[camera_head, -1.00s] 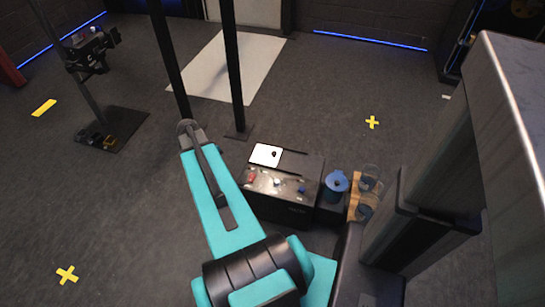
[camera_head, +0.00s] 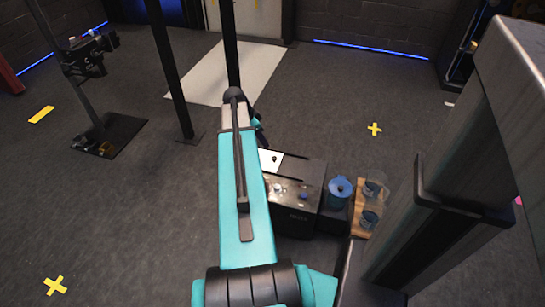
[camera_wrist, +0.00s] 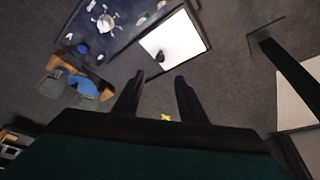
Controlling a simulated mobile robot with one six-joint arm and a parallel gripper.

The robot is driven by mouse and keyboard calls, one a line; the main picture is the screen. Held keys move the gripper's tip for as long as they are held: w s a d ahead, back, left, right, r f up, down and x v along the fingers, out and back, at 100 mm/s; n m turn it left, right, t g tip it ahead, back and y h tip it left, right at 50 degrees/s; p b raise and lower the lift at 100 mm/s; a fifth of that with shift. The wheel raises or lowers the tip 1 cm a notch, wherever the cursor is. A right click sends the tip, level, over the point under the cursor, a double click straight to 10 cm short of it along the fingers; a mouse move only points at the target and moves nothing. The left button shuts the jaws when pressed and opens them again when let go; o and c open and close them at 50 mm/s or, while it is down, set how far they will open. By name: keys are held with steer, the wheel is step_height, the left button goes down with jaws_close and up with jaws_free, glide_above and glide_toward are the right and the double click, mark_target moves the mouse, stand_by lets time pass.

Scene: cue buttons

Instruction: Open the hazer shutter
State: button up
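A dark console box (camera_head: 316,172) stands on the floor to the right of my arm. A white panel (camera_head: 264,156) with a small black knob (camera_head: 276,159) lies at its back left, partly behind my arm. No part is labelled as the shutter; this panel with its knob looks like a sliding cover. In the wrist view the white panel (camera_wrist: 182,32) and black knob (camera_wrist: 160,57) are just beyond the fingertips. My gripper (camera_wrist: 160,77) is open and empty, its two fingers apart. The knob is not between them. In the head view my arm hides the gripper.
Small knobs or buttons, one blue (camera_head: 303,195), sit on the console front. A blue-lidded jar (camera_head: 339,190) and a wooden tray (camera_head: 357,203) with glasses stand to its right. A dark post (camera_head: 172,75) stands left.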

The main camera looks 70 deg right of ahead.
mark_target(274, 157)
steer(key=shift+f, duration=0.1)
steer(key=b+x, duration=0.3)
steer(key=x, duration=1)
steer(key=shift+s+d+f, duration=0.1)
steer(key=shift+f, duration=0.2)
jaws_close()
